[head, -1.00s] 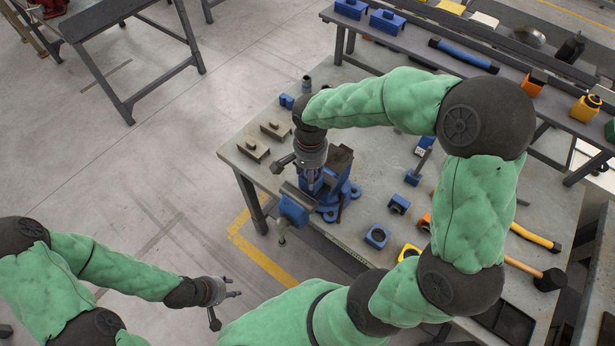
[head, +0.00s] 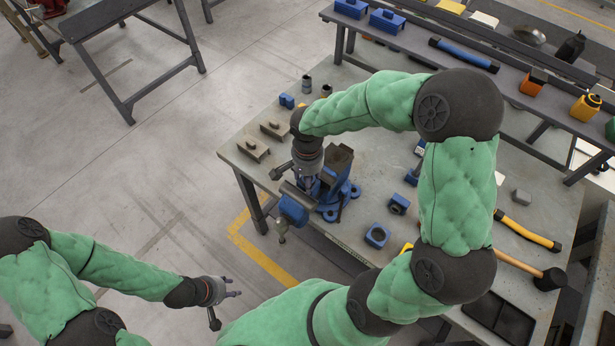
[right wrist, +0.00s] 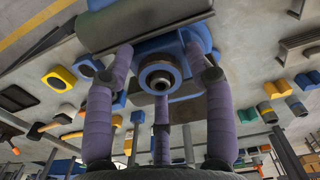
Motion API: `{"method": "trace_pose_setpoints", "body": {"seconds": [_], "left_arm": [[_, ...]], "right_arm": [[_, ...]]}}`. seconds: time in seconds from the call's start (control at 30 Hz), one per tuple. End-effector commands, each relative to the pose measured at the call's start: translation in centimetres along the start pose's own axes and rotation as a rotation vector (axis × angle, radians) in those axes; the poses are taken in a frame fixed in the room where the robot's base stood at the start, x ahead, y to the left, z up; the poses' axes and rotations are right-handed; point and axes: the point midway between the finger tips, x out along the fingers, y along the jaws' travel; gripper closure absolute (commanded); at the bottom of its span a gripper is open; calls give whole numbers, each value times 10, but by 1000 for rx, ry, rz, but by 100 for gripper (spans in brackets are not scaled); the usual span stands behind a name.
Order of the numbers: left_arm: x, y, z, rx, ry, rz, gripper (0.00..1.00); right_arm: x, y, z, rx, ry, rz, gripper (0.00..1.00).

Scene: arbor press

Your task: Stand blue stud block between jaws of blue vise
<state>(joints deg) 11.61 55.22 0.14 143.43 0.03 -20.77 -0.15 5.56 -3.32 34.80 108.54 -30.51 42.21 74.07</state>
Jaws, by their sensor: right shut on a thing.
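The blue vise (head: 293,210) stands at the left front edge of the grey workbench, and its grey jaw and blue body also show in the right wrist view (right wrist: 140,30). My right gripper (head: 305,184) points down over the vise jaws. In the right wrist view its purple fingers (right wrist: 162,85) are shut around the blue stud block (right wrist: 159,76), whose round grey stud faces the camera. The block's lower end is hidden, so I cannot tell whether it touches the vise. My left gripper (head: 231,288) is open and empty, over the floor left of the bench.
Two brown-grey blocks (head: 253,149) lie left of the vise. Small blue blocks (head: 377,236) lie to its right. A hammer (head: 549,278) and a dark tray (head: 500,320) lie farther right. A rear shelf (head: 460,55) holds more items.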

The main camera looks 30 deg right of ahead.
Motion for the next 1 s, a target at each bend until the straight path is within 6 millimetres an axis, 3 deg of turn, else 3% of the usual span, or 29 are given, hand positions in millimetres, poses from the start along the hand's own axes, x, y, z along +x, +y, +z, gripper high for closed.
{"method": "trace_pose_setpoints", "body": {"seconds": [0.53,0.57,0.6,0.63,1.0], "left_arm": [[10,-4,0,0,0,0,60],[10,-4,0,0,0,0,60],[10,-4,0,0,0,0,60],[10,-4,0,0,0,0,60],[10,-4,0,0,0,0,60]], "right_arm": [[14,1,3,-2,-6,4,100],[16,2,4,-2,-9,8,37],[16,2,4,-2,-9,9,26],[16,3,4,-2,-10,9,22],[14,2,3,-2,-7,7,22]]}}
